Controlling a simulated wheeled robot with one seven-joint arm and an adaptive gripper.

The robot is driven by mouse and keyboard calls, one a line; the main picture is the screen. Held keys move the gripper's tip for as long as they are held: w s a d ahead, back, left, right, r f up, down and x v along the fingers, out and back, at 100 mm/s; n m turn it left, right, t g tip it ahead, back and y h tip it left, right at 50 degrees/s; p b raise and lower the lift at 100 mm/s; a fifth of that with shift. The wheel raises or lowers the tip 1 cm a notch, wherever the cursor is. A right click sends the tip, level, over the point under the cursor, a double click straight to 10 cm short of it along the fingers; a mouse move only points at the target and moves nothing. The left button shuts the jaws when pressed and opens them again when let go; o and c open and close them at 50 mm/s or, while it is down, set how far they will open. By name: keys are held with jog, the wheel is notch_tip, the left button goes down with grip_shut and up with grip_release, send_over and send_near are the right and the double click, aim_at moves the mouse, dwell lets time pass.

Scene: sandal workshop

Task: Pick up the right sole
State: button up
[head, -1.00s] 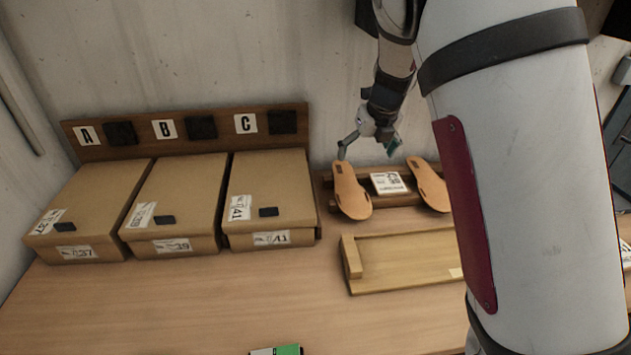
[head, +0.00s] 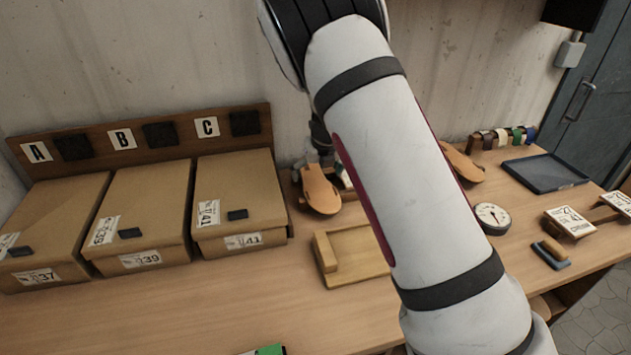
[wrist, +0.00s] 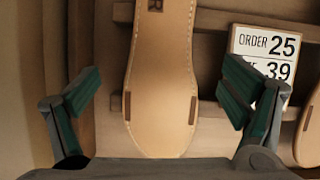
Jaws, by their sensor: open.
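A tan sole (wrist: 160,90) with a dark mark like an R at its top edge fills the middle of the wrist view. It is the left one of two soles on the wooden rack and also shows in the head view (head: 318,190). My gripper (wrist: 166,100) is open, with one green-padded finger on each side of this sole and gaps between. The second sole (wrist: 310,135) is at the right edge of the wrist view and shows behind my arm in the head view (head: 462,163). In the head view my arm hides the fingertips.
An order card (wrist: 265,55) reading 25 and 39 stands between the soles. A wooden tray (head: 350,262) lies in front of the rack. Boxes (head: 240,200) labelled 37, 39 and 41 stand left. A dial gauge (head: 492,217) and blue tray (head: 545,173) are right.

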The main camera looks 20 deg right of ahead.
aim_at(317, 182)
jog(key=shift+x, duration=1.35)
jog(key=c, duration=1.4)
jog(key=shift+o, duration=0.2)
jog(key=shift+r, duration=0.1)
